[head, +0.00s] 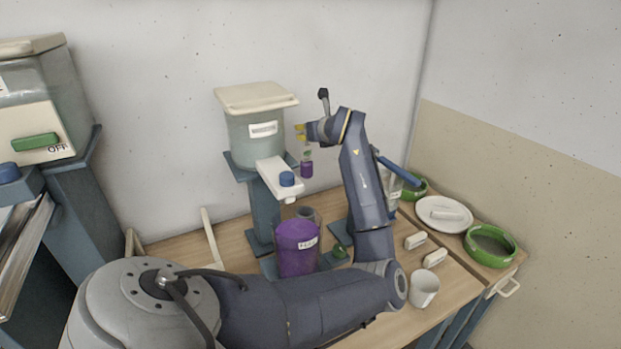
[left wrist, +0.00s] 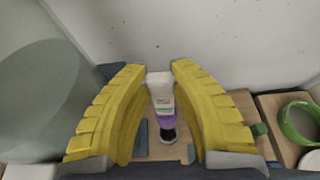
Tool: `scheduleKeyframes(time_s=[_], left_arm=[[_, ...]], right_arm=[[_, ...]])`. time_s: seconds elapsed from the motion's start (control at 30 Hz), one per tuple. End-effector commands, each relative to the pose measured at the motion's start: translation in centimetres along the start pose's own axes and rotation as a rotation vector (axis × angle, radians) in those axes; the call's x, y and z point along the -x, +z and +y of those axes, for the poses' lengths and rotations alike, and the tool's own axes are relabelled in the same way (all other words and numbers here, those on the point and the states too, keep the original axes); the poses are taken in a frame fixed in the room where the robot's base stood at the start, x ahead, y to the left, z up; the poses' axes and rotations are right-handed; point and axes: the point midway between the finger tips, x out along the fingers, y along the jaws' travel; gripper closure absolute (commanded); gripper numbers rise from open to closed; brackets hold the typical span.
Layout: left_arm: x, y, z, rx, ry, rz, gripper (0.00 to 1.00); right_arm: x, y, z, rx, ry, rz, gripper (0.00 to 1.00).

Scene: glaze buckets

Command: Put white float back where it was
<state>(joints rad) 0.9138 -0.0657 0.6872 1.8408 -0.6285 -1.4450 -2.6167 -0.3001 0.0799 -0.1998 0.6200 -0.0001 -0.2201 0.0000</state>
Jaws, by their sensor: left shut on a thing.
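My left gripper (head: 300,132), with yellow fingers, is shut on a small piece with a white top, which I take to be the white float (left wrist: 160,88). In the left wrist view it sits between the fingertips and carries a label. Purple and dark parts show below it. In the head view a small purple thing (head: 306,169) hangs just below the fingers, in front of the wall. The fingers are right of the lidded bucket (head: 240,133) and above the purple container (head: 297,262). My right gripper is not in view.
A white spout piece with a blue knob (head: 287,179) juts below the lidded bucket. Two white blocks (head: 415,241), a white cup (head: 424,289), green bowls (head: 490,246) and a white plate (head: 444,209) stand on the right. A machine (head: 40,110) is at the far left.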

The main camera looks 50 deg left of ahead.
Motion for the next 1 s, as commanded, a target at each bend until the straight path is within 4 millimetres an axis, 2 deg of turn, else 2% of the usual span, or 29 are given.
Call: scheduleKeyframes(time_s=[0.17, 0.7, 0.83, 1.0], left_arm=[[-1.0, -1.9, 0.8, 0.004, 0.012, 0.001, 1.00], [-5.3, -12.3, 0.8, 0.004, 0.012, 0.002, 1.00], [-6.1, -14.1, 0.8, 0.004, 0.012, 0.002, 1.00], [-6.6, -15.1, 0.7, 0.007, 0.011, 0.000, 1.00]], right_arm=[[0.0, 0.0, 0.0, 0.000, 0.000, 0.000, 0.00], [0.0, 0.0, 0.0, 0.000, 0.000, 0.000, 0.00], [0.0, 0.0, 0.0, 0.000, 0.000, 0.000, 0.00], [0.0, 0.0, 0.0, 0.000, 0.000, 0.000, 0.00]])
